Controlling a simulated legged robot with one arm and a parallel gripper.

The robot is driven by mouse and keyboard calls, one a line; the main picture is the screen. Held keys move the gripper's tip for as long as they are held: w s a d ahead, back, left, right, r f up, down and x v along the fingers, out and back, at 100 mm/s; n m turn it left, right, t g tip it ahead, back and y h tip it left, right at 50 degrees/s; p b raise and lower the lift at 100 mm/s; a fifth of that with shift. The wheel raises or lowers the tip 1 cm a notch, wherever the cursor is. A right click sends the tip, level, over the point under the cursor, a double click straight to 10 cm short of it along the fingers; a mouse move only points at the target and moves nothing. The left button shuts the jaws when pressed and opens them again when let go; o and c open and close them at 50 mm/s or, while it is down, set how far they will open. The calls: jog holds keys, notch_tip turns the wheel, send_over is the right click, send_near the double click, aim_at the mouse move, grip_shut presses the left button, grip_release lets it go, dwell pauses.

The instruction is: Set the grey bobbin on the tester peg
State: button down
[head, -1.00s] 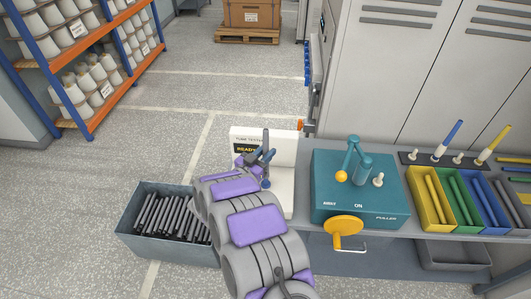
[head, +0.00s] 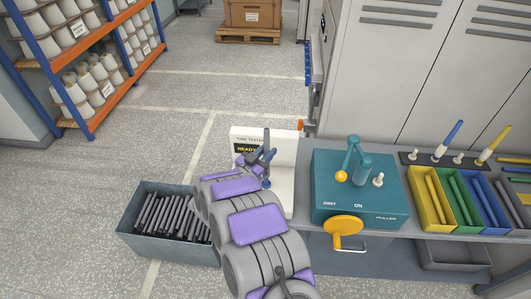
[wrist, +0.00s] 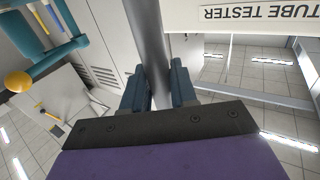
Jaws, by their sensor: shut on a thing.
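The grey bobbin (head: 267,142) is a thin dark tube, standing about upright in my gripper. My gripper (head: 264,160) is shut on it in front of the white tube tester (head: 283,151). The tester's screen reads READY. In the wrist view the grey bobbin (wrist: 150,40) runs between the two blue fingers of my gripper (wrist: 159,88), and the tester panel (wrist: 235,14) is close on the right. The tester peg cannot be made out; my arm covers part of the tester, and I cannot tell whether the bobbin's lower end touches anything.
A grey bin (head: 137,236) of loose grey bobbins stands left of my arm. The teal puller (head: 330,200) with a yellow handle is right of the tester. Farther right are coloured bins (head: 428,200) and a peg strip (head: 420,158) holding blue and yellow bobbins.

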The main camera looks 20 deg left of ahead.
jog(key=shift+s+r, duration=0.1)
jog(key=shift+r, duration=0.3)
dwell(0.6)
jog(key=shift+f, duration=1.6)
dwell(3.6)
jog(key=c, duration=1.2)
grip_release()
jog(key=shift+o, duration=0.2)
jog(key=shift+s+a, duration=0.1)
jog(key=b+v, duration=0.2)
jog(key=v, duration=0.9)
